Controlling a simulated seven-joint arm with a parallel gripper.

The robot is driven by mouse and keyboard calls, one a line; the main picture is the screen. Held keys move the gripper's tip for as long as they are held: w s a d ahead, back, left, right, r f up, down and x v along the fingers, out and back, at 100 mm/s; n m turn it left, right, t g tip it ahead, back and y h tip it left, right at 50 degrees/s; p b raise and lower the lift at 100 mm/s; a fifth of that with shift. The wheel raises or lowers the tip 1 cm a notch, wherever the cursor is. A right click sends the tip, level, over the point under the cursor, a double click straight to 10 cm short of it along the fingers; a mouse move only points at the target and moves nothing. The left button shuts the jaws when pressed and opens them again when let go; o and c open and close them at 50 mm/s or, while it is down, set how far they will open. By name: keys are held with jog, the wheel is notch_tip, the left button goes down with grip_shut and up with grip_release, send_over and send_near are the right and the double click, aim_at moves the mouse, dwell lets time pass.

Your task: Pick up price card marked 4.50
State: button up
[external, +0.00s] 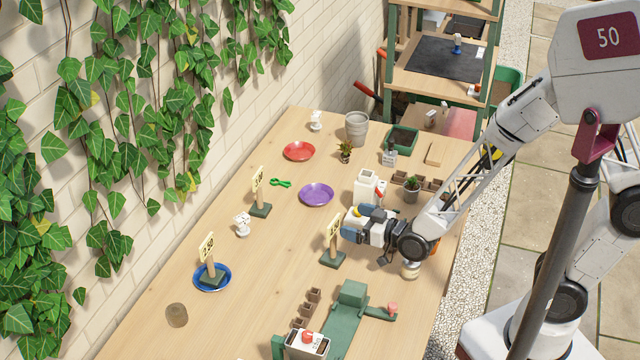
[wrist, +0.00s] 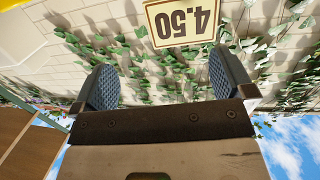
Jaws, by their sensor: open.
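The price card marked 4.50 (wrist: 181,22) shows upside down at the top of the wrist view, cream with a dark border. It appears just beyond my open fingertips (wrist: 163,78), a little right of centre between them. In the external view my gripper (external: 350,228) is close beside a cream price card (external: 334,226) on a wooden post with a green base, standing upright on the table. Its print is too small to read there. Two similar cards stand farther left, one near the wall (external: 257,179) and one (external: 207,247) on a blue saucer. Nothing is held.
A purple saucer (external: 316,186) and red saucer (external: 299,144) lie behind. A white canister (external: 366,188) and a small potted cactus (external: 411,189) stand beyond my gripper. A green device (external: 350,300) is in front.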

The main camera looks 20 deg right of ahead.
aim_at(334, 222)
jog(key=shift+s+a+f+n+y, duration=0.15)
jog(key=shift+s+a+f+y, duration=0.15)
jog(key=shift+s+a, duration=0.2)
jog(key=shift+s+a+f+n+y, duration=0.15)
jog(key=shift+s+a+f+y, duration=0.15)
jog(key=shift+s+a, duration=0.15)
jog(key=shift+x, duration=1.3)
jog(key=shift+w+r, duration=0.1)
jog(key=shift+x, duration=2.5)
jog(key=shift+w+d+r, duration=0.1)
jog(key=shift+r, duration=0.05)
jog(key=shift+c, duration=0.3)
jog(key=c, duration=1.3)
